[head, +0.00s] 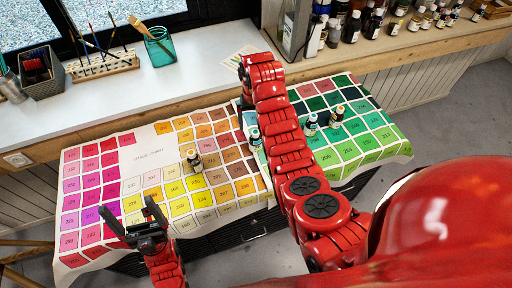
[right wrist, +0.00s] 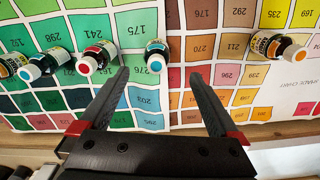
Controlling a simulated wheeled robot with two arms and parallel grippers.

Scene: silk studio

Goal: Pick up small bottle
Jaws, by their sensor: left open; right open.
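Several small bottles stand on a colour chart cloth (head: 130,157). One with an orange-brown cap (head: 194,160) is left of centre and also shows at the right of the right wrist view (right wrist: 276,46). A teal-capped bottle (head: 254,138) is beside my right arm; in the right wrist view it (right wrist: 156,58) lies ahead of the fingertips, slightly left of centre, apart from them. My right gripper (right wrist: 163,73) is open and empty. My left gripper (head: 134,224) is open and empty at the chart's front left.
A brush holder (head: 103,67), a teal container (head: 159,47) and a dark basket (head: 41,74) stand on the white counter behind. Many dark jars (head: 375,22) line the back right shelf. My right arm crosses the chart and hides part of it.

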